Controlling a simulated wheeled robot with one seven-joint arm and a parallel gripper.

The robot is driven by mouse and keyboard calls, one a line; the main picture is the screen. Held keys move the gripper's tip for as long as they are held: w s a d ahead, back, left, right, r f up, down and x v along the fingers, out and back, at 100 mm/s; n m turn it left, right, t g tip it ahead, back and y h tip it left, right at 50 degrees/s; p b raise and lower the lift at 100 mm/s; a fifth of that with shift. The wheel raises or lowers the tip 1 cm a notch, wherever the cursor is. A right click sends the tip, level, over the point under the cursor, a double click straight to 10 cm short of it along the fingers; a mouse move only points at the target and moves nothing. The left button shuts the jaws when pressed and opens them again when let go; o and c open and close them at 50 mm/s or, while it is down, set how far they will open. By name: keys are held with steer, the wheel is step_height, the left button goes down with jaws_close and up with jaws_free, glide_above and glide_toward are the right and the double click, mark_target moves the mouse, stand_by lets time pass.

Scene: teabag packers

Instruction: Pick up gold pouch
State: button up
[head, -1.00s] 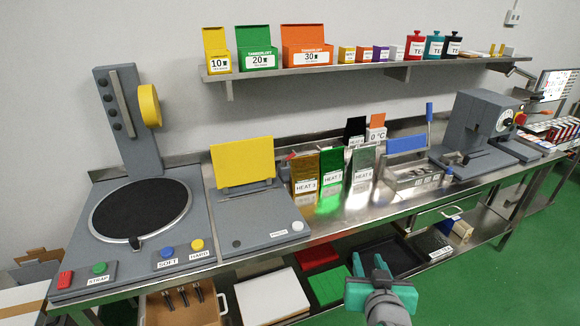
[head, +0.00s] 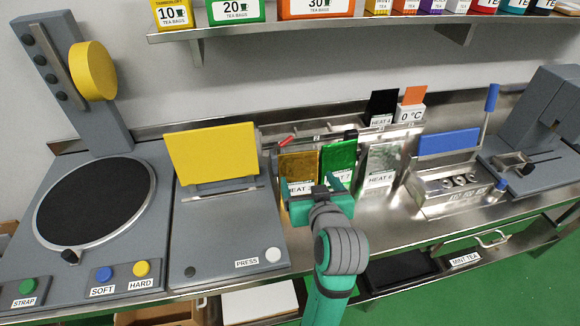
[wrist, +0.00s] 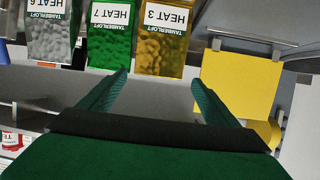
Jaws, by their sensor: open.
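The gold pouch (head: 299,164), labelled HEAT 3, stands upright on the steel bench, left of the green pouch (head: 339,158) and the silver pouch (head: 382,160). In the wrist view, which looks upside down, the gold pouch (wrist: 164,38) is just beyond the fingertips, between the green pouch (wrist: 110,35) and the yellow press plate. My gripper (head: 318,187) is open and empty, in front of the gold and green pouches. In the wrist view the fingers of my gripper (wrist: 160,78) are spread apart and apart from the pouch. In the head view my gripper hides the pouch's lower right part.
The press with its yellow plate (head: 212,154) stands close on the left. The black card and orange card (head: 414,95) stand behind the pouches. A sealer with a blue bar (head: 449,142) is to the right. The shelf (head: 300,29) with tea boxes hangs above.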

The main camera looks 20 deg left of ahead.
mark_target(298, 161)
steer(key=shift+o, duration=1.4)
steer(key=x, duration=0.4)
steer(key=shift+w, duration=0.45)
steer(key=shift+x, duration=3.05)
steer(key=shift+a, duration=0.2)
steer(key=c, duration=1.1)
steer(key=shift+r, duration=0.1)
